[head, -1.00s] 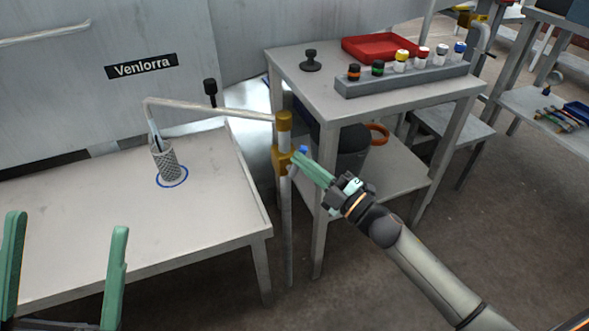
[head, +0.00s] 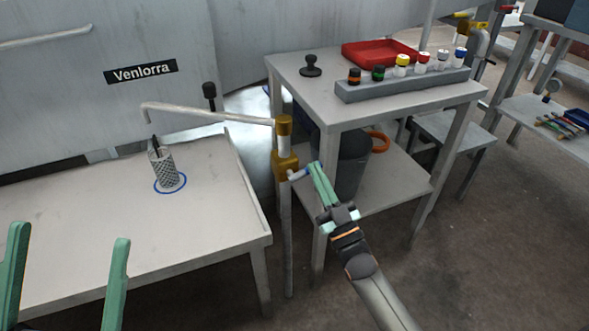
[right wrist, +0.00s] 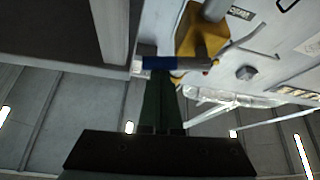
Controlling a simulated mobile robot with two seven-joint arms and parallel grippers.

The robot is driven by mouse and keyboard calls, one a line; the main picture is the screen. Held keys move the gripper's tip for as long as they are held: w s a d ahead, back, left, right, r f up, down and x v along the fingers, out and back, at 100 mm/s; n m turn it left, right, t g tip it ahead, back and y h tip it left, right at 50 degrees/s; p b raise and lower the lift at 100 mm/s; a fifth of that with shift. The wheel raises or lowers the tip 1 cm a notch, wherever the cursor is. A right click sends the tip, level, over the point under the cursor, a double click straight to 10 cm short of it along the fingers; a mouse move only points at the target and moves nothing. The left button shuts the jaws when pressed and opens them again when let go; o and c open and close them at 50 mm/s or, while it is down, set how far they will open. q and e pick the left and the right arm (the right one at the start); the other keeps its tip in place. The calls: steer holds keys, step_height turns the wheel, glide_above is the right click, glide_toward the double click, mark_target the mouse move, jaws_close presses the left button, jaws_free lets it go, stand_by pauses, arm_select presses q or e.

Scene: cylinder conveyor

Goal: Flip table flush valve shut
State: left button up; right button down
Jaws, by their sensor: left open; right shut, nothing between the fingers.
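The flush valve (head: 285,164) is a brass-coloured body on the upright pipe beside the left table. Its short lever has a blue grip (head: 300,174) and sticks out to the right, roughly level. In the right wrist view the blue grip (right wrist: 160,62) lies across my fingertips, with the brass body (right wrist: 203,40) beyond it. My right gripper (head: 316,166) is shut with nothing between its fingers. Its tips are at the outer end of the lever and appear to touch it. My left gripper (head: 70,234) is open and empty over the left table's near edge.
The left table (head: 100,235) bears a mesh cup (head: 163,168) in a blue ring, under the bent spout (head: 205,112). The right-hand table (head: 310,90) holds a red tray (head: 380,50) and a grey rack (head: 405,84) of capped vials. A dark bin (head: 350,160) stands on its lower shelf.

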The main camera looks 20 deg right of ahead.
arm_select(q)
steer(key=shift+r, duration=0.1)
arm_select(e)
steer(key=shift+d+f+m+h, duration=0.1)
steer(key=shift+f+m+h, duration=0.15)
steer(key=shift+m+h, duration=0.5)
steer(key=shift+f+m+h, duration=0.2)
steer(key=shift+m+h, duration=0.35)
steer(key=shift+m, duration=0.4)
